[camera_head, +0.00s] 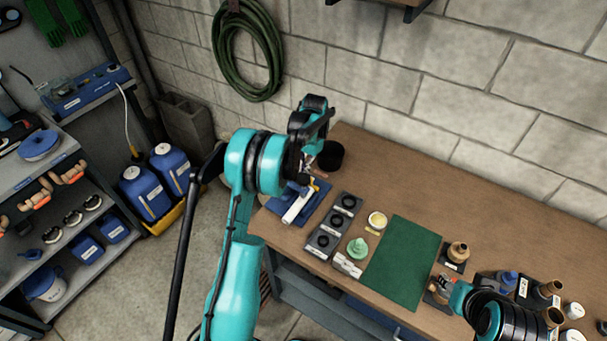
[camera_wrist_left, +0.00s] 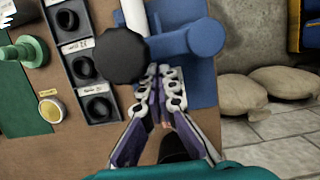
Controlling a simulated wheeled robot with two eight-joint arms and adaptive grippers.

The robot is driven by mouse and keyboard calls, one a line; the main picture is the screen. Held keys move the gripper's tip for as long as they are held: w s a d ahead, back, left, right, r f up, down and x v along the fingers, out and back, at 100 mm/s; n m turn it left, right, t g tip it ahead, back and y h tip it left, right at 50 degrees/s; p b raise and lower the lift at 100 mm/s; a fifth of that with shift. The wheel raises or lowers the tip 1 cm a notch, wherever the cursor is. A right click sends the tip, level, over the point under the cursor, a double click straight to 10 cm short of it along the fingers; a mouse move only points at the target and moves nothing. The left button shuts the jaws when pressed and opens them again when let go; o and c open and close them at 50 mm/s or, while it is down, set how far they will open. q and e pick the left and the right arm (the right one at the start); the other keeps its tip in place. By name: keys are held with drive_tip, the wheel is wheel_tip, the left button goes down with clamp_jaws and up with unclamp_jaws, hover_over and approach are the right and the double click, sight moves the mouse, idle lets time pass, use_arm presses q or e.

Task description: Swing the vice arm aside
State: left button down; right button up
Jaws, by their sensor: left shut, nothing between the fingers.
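In the left wrist view, the blue vice arm (camera_wrist_left: 188,40) runs sideways over a blue base (camera_wrist_left: 203,88), with a round black knob (camera_wrist_left: 122,55) at its left end. A white pipe (camera_wrist_left: 134,14) shows behind the knob. My left gripper (camera_wrist_left: 161,72) is shut and empty, its fingertips just below the arm in the picture; I cannot tell whether they touch it. In the head view the left gripper (camera_head: 312,166) is over the bench's far left end, partly hiding the vice (camera_head: 317,188). My right gripper (camera_head: 446,284) is low at the bench's front; its fingers are unclear.
On the wooden bench (camera_head: 480,215), black ring trays (camera_head: 325,241), a pale green fitting (camera_head: 357,248) and a green mat (camera_head: 402,262) lie right of the vice. Brown fittings (camera_head: 458,252) stand near the right gripper. A block wall stands behind the bench.

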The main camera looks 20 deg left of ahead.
sight(298, 189)
use_arm(q)
drive_tip(key=shift+s+d+m+b, duration=0.25)
drive_tip(key=shift+s+m, duration=0.2)
drive_tip(key=shift+m, duration=0.35)
drive_tip(key=shift+s+m+y+b, duration=0.5)
drive_tip(key=shift+s+m, duration=0.25)
drive_tip(key=shift+m, duration=0.45)
drive_tip(key=s+m, duration=0.1)
drive_tip(key=m, duration=0.1)
drive_tip(key=s+m+t+b, duration=0.1)
drive_tip(key=m, duration=0.1)
drive_tip(key=shift+s+a+y, duration=0.1)
drive_tip(key=shift+s+y, duration=0.2)
drive_tip(key=shift+y, duration=0.1)
drive_tip(key=s+m, duration=0.1)
drive_tip(key=m, duration=0.1)
drive_tip(key=s+a+m+t, duration=0.1)
drive_tip(key=m, duration=0.2)
drive_tip(key=shift+s+a+b, duration=0.2)
drive_tip(key=shift+b, duration=0.2)
drive_tip(key=m, duration=0.1)
drive_tip(key=s+a+m, duration=0.1)
drive_tip(key=a+m+t, duration=0.1)
drive_tip(key=m, duration=0.1)
drive_tip(key=shift+s+a+y+b, duration=0.2)
drive_tip(key=shift+s+y+b, duration=0.1)
drive_tip(key=shift+a, duration=0.1)
